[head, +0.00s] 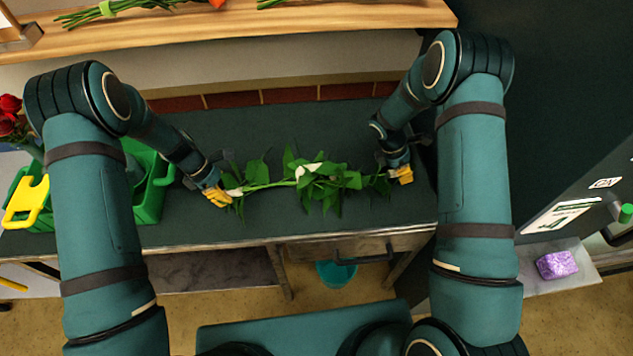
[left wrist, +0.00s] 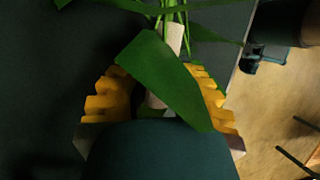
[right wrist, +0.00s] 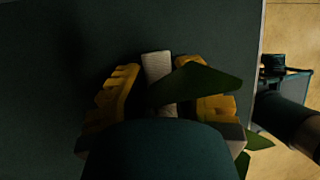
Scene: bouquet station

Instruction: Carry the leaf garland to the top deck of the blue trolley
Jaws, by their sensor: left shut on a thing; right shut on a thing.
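The leaf garland (head: 318,181) is a long strand of green leaves with a few pale pieces, stretched left to right over the dark counter top. My left gripper (head: 218,194) is shut on its left end. In the left wrist view a pale end piece (left wrist: 170,45) and a green leaf lie between the yellow fingers (left wrist: 160,98). My right gripper (head: 399,174) is shut on its right end. In the right wrist view a whitish end piece (right wrist: 157,68) sits between the fingers (right wrist: 168,98), partly covered by a leaf. I cannot make out the blue trolley with certainty.
A green caddy (head: 150,187) with a yellow part (head: 27,202) stands at the counter's left, near red flowers (head: 10,115). A wooden shelf (head: 300,40) with stems runs above the back. A purple block (head: 556,264) lies on a pale ledge at right. A teal bucket (head: 338,274) stands below.

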